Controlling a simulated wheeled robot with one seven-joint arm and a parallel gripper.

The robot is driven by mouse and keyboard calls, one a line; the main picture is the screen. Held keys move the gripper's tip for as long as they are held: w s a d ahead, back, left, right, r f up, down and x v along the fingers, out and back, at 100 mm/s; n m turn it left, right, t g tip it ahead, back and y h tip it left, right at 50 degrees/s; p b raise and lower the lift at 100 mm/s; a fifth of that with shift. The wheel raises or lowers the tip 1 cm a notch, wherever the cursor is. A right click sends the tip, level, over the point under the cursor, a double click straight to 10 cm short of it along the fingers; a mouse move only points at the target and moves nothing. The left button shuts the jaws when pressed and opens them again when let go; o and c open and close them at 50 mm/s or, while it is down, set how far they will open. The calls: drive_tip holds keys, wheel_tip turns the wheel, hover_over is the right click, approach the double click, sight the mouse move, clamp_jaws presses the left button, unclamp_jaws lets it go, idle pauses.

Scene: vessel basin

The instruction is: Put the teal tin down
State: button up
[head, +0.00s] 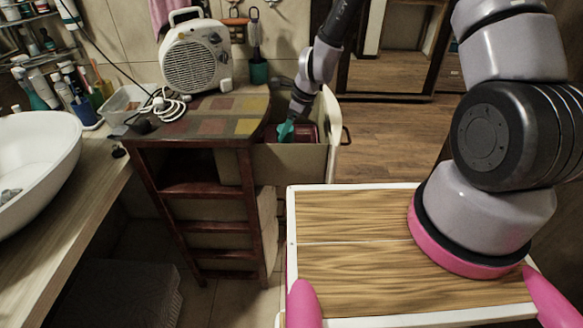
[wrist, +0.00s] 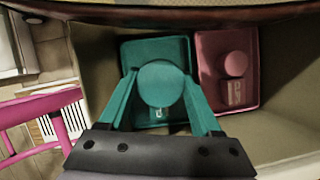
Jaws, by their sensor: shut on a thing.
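The teal tin (wrist: 162,84) is round and sits between the fingertips of my gripper (wrist: 162,88) in the wrist view. The gripper is shut on it. Behind the tin is a teal tray (wrist: 138,50) in an open drawer. I cannot tell whether the tin touches the tray floor. In the head view my gripper (head: 285,131) reaches down into the open drawer (head: 287,163), and the tin cannot be made out clearly there.
A pink tray (wrist: 210,50) with a round pink thing (wrist: 236,63) lies right of the teal tray. The drawer walls (wrist: 99,65) surround both. A white heater (head: 195,60) with a coiled cord stands on the cabinet top (head: 220,112) beside the drawer.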

wheel_tip(320, 180, down, 11)
drive_tip(key=shift+f, duration=0.2)
idle(0.4)
drive_tip(key=shift+f, duration=0.1)
drive_tip(key=o, duration=1.5)
drive_tip(key=v, duration=1.2)
drive_tip(key=shift+r, duration=0.2)
